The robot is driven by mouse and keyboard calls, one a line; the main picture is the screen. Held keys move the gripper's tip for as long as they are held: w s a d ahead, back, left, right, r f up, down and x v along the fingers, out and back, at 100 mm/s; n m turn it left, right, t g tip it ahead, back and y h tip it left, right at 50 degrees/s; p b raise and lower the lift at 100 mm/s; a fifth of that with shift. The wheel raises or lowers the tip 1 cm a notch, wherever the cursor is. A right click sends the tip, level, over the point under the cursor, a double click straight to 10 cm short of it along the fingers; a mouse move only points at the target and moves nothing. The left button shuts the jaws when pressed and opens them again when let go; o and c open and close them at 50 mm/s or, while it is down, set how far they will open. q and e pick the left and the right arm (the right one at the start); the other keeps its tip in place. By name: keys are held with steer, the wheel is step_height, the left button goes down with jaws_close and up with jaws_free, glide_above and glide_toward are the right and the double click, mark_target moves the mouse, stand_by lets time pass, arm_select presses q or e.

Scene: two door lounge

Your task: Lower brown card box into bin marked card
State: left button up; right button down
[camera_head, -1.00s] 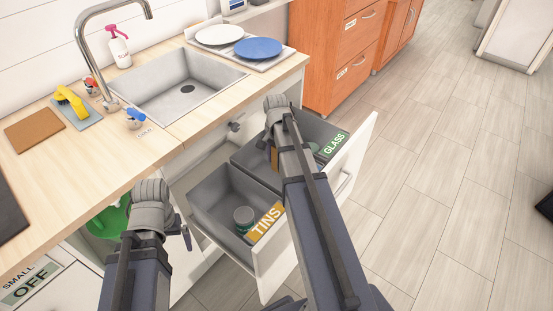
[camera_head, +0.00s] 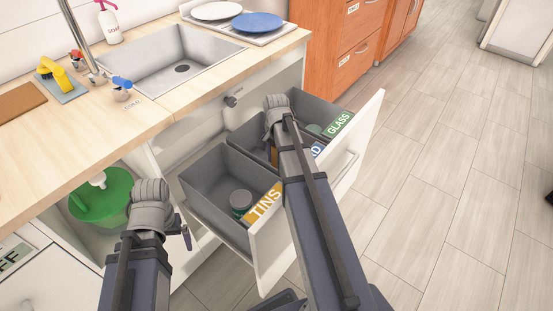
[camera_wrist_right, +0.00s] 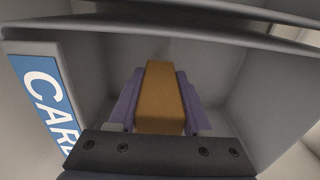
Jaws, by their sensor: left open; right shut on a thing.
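The brown card box (camera_wrist_right: 160,95) is a narrow upright block in the right wrist view. My right gripper (camera_wrist_right: 157,88) is shut on it, with a purple finger on each side. The box is inside the grey card bin (camera_wrist_right: 240,85), whose blue label (camera_wrist_right: 45,100) reads CARD, partly cut off. I cannot tell whether the box touches the floor. In the head view my right arm covers most of the card bin, and part of its blue label (camera_head: 318,150) shows. My left gripper (camera_head: 185,232) is open and empty, left of the tins bin (camera_head: 200,190).
The bins sit in a pulled-out drawer with a white front (camera_head: 275,255). The glass bin (camera_head: 310,105) is at the far end. A green bucket (camera_head: 103,200) stands under the counter. The sink (camera_head: 170,85) is above. The floor to the right is clear.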

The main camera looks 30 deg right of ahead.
steer(key=shift+c, duration=1.3)
jaws_free()
steer(key=shift+r, duration=0.15)
step_height(320, 180, up, 8)
steer(key=p, duration=0.8)
steer(key=shift+f, duration=0.2)
steer(key=shift+r, duration=0.1)
step_height(320, 180, up, 15)
steer(key=s+p, duration=0.1)
steer(key=p, duration=1.3)
steer(key=shift+s+d+p, duration=0.4)
